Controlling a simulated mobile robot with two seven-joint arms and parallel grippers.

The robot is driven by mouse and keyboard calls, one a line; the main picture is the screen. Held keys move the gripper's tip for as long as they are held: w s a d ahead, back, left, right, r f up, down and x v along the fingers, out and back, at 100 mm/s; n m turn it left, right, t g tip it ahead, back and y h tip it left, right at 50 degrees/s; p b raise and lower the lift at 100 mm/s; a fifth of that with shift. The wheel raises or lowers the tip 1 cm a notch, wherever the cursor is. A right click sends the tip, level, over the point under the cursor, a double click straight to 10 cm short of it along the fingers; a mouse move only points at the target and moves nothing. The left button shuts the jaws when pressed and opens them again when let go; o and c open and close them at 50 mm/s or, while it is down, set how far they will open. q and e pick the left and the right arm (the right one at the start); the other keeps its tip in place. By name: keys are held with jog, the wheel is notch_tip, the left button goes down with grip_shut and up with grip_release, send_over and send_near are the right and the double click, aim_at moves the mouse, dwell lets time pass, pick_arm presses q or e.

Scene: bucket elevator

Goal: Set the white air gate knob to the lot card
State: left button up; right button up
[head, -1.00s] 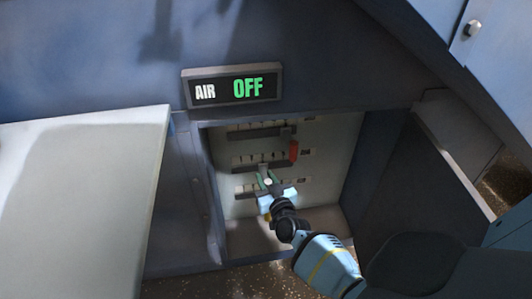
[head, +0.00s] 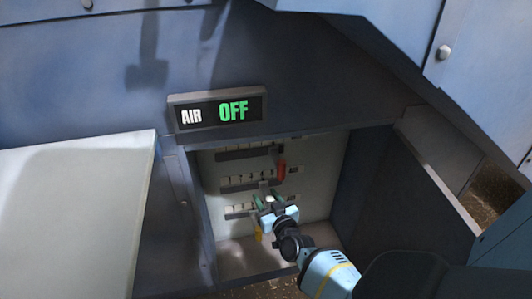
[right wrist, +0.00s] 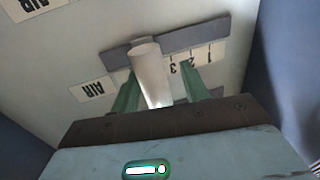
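The white air gate knob (right wrist: 150,72) stands out from a dark slot plate (right wrist: 205,36) in the right wrist view. Beside the slot is a scale whose 1, 2 and 3 appear upside down, with an AIR label (right wrist: 93,89). The knob is at the slot's left part in this view, past the 3. My right gripper (right wrist: 158,72) has its green fingers apart, one on each side of the knob, with a clear gap on the right. In the head view my right gripper (head: 267,199) is at the lowest slot row. My left gripper and the lot card are not in view.
A display (head: 218,111) above the recess reads AIR OFF. A red knob (head: 281,171) sits on the row above, and a yellow piece (head: 258,234) shows below my gripper. Recess walls and an open dark door (head: 410,200) flank it. A pale panel (head: 70,220) is left.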

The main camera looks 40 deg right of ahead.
aim_at(267, 189)
jog(key=shift+r, duration=0.2)
jog(key=shift+w+r, duration=0.1)
jog(key=shift+r, duration=0.2)
jog(key=r+p, duration=0.3)
jog(key=shift+s+a+r, duration=0.1)
jog(key=shift+s+r, duration=0.1)
jog(key=shift+r, duration=0.05)
pick_arm(q)
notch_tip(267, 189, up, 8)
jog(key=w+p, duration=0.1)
jog(key=p, duration=0.3)
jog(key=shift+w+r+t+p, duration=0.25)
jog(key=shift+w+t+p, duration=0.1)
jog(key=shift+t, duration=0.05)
pick_arm(e)
jog(key=w+a+v, duration=0.1)
jog(key=a+v, duration=0.2)
jog(key=v, duration=1.2)
jog(key=shift+a+r, duration=0.3)
jog(key=shift+r, duration=0.1)
